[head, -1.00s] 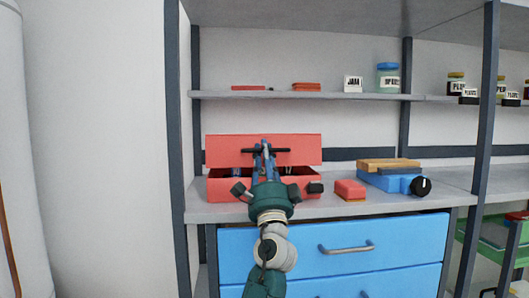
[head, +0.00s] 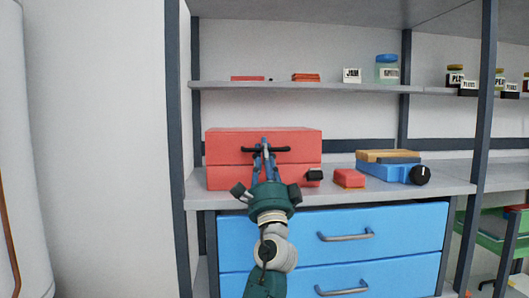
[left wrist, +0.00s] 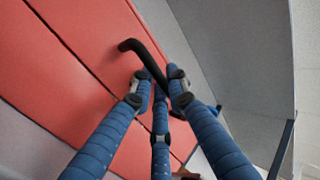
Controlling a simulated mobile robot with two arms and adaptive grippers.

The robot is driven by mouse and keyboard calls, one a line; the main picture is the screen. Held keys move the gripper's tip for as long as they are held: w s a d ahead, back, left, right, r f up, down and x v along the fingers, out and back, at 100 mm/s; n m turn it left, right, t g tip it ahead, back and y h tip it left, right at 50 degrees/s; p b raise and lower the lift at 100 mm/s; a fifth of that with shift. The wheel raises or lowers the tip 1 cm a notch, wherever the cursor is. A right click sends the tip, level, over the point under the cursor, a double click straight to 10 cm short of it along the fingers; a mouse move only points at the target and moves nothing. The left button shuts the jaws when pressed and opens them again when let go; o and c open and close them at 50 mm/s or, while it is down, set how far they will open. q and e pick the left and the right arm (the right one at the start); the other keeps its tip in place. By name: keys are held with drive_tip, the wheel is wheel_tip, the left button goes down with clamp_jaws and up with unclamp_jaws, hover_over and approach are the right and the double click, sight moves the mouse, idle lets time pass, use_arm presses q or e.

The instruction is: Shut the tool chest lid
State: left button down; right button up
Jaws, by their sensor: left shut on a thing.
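The red tool chest (head: 225,178) stands on the grey shelf at the left. Its lid (head: 225,145) is down, with its front face meeting the body along a thin seam. A black bar handle (head: 300,149) is on the lid's front. My left gripper (head: 265,150) is in front of the chest, its blue fingers shut on the handle. In the left wrist view the fingers (left wrist: 160,95) close around the black handle (left wrist: 146,62), beside the red chest surface (left wrist: 60,90). The chest's inside is hidden. My right gripper is not in view.
A small red box (head: 349,178), a blue case (head: 384,172) and a black knob-like thing (head: 420,174) stand right of the chest. An upper shelf (head: 300,87) with jars is above. Blue drawers (head: 330,237) are below.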

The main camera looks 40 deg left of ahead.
use_arm(q)
drive_tip(key=shift+f, duration=0.25)
drive_tip(key=c, duration=1.9)
unclamp_jaws()
drive_tip(key=shift+o, duration=0.8)
drive_tip(key=shift+r, duration=0.15)
drive_tip(key=v, duration=1.2)
drive_tip(key=shift+d, duration=0.1)
